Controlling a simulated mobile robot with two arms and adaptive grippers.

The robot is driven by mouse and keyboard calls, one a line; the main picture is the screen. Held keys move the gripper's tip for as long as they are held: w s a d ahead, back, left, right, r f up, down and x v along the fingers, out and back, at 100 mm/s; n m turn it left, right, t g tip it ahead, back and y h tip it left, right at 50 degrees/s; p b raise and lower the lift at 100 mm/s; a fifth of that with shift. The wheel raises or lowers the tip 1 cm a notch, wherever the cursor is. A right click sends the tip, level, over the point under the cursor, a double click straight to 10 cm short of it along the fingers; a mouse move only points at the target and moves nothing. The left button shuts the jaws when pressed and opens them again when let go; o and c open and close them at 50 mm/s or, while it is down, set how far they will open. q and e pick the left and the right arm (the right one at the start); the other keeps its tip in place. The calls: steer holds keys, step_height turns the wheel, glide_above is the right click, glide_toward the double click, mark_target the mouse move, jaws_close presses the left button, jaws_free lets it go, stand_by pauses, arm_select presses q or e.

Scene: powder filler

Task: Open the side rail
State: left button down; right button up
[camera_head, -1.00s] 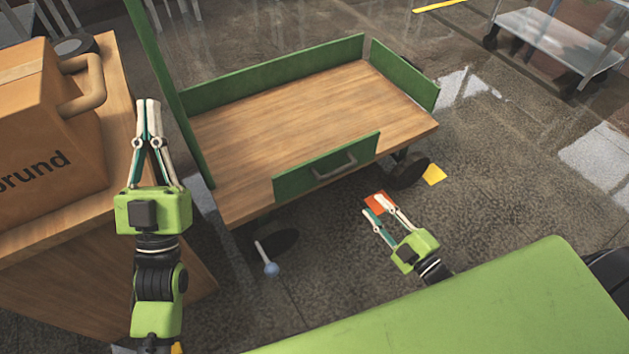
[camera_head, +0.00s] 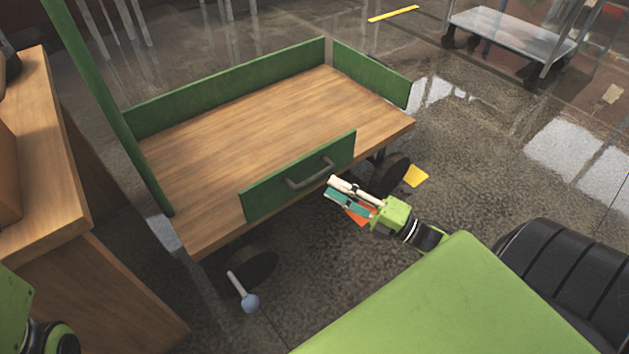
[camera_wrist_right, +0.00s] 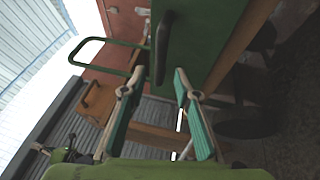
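The side rail (camera_head: 270,192) is a green panel along the near edge of a cart with a wooden deck (camera_head: 275,125). It stands upright. Its grey bar handle (camera_head: 312,174) faces my right side. My right gripper (camera_head: 330,189) is just right of the handle, fingers pointing at it. In the right wrist view the two fingers (camera_wrist_right: 158,74) are apart, and the dark handle (camera_wrist_right: 162,48) shows ahead in line with the gap, on the green rail (camera_wrist_right: 205,40). The handle is not gripped. Of my left arm only a green and black part shows at the lower left; its fingers are out of view.
A wooden cabinet (camera_head: 45,150) stands left of the cart. A lever with a blue ball (camera_head: 249,302) sticks out below the deck's near corner. Cart wheels are under the deck. A metal trolley (camera_head: 515,35) stands far right.

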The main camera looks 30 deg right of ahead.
mark_target(315, 175)
steer(key=b+x, duration=0.1)
steer(key=x, duration=0.5)
steer(key=shift+w+a+r+b, duration=0.1)
steer(key=shift+w+b, duration=0.1)
steer(key=shift+b, duration=0.1)
jaws_close()
